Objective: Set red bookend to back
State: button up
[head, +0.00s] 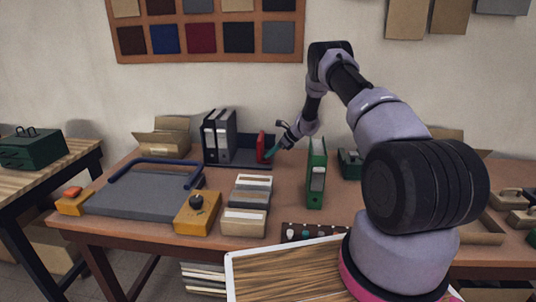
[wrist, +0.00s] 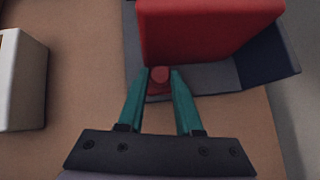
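The red bookend (head: 261,147) stands upright at the right end of a dark bookend tray (head: 242,164) at the back of the table. In the wrist view its broad red body (wrist: 205,28) fills the upper middle, and a small round red knob sticks out towards me. My gripper (wrist: 160,76) has its teal fingertips on either side of this knob, close against it, and looks shut on it. In the head view my gripper (head: 271,153) reaches the bookend from the right. The bookend's far side is hidden.
Grey and black binders (head: 219,135) stand in the tray's left part. A green binder (head: 316,172) stands right of my gripper. Pale boxes (head: 248,205) lie in front, and a grey board with a blue handle (head: 143,192) lies left. An open carton (head: 163,137) is behind.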

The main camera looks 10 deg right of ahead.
jog(key=o, duration=0.4)
jog(key=shift+d, duration=0.25)
jog(key=v, duration=1.1)
jog(key=s+a+r+n+h, duration=0.1)
jog(key=s+a+r+n, duration=0.15)
jog(key=s+r, duration=0.55)
jog(key=s+a+r+n, duration=0.1)
jog(key=s+r+n, duration=0.3)
jog(key=r, duration=0.9)
jog(key=s+a+r+n+h, duration=0.1)
jog(key=s+a+r+n, duration=0.15)
jog(key=s+r, duration=0.55)
jog(key=s+r+n+t+h, duration=0.1)
jog(key=s+r+n, duration=0.2)
jog(key=s, duration=0.6)
jog(key=s+r+n+t+h, duration=0.1)
jog(key=s+r+n, duration=0.2)
jog(key=s, duration=0.6)
jog(key=s+r+n+h, duration=0.1)
jog(key=s+r+n, duration=0.2)
jog(key=s, duration=0.6)
jog(key=shift+s+d+n+t+h, duration=0.2)
jog(key=shift+s+n+t+h, duration=0.15)
jog(key=shift+n, duration=0.55)
